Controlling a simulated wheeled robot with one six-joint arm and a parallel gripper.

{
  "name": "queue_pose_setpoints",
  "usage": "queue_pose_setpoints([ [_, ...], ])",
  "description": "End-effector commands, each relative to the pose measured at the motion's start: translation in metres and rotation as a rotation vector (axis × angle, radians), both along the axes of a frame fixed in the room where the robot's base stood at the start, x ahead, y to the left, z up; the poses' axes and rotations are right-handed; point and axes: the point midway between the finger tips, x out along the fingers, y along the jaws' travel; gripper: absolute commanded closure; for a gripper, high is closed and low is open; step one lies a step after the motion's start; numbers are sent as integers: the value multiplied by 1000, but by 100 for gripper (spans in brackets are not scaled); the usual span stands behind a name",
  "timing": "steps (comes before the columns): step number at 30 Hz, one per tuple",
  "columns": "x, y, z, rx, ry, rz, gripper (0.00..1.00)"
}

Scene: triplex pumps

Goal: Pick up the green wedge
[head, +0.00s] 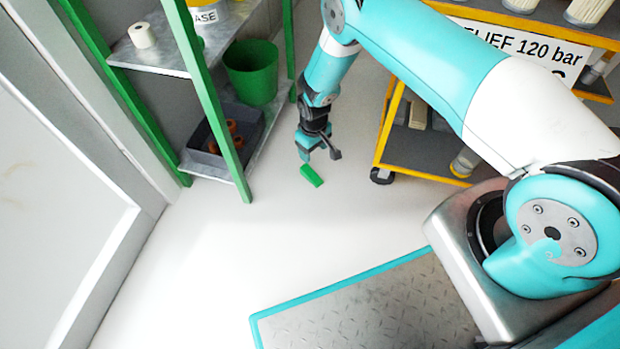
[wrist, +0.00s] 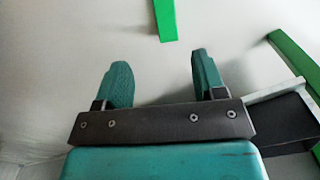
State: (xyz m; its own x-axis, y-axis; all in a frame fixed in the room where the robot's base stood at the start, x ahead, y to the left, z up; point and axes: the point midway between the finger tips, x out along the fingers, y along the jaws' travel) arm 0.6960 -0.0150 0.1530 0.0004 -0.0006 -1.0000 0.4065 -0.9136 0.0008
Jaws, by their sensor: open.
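The green wedge (head: 312,175) lies on the pale floor in the head view, in the gap between the shelf rack and the yellow cart. It also shows at the top of the wrist view (wrist: 166,18), partly cut off by the frame edge. My gripper (head: 318,153) is just beyond the wedge in the head view, pointing down. In the wrist view my gripper (wrist: 163,75) is open and empty, and the wedge lies ahead of the fingertips, between their lines but apart from them. Its height above the floor is hard to tell.
A shelf rack with green posts (head: 212,95) stands at the left, holding a green bucket (head: 251,72) and a dark tray (head: 235,140). A yellow cart (head: 420,172) stands at the right. The floor (head: 230,240) in front of the wedge is clear.

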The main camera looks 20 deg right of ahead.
Motion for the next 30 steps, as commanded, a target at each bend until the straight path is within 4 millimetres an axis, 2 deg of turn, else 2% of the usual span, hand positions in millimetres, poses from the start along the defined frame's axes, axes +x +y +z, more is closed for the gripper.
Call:
queue_pose_setpoints([
  [1,0,0,-21,0,1,0,36],
  [7,0,1,-60,1,0,0,36],
  [10,0,1,-70,1,0,0,36],
  [17,0,2,-80,1,0,1,36],
  [27,1,10,-125,1,1,0,36],
  [30,2,10,-127,1,0,0,36],
])
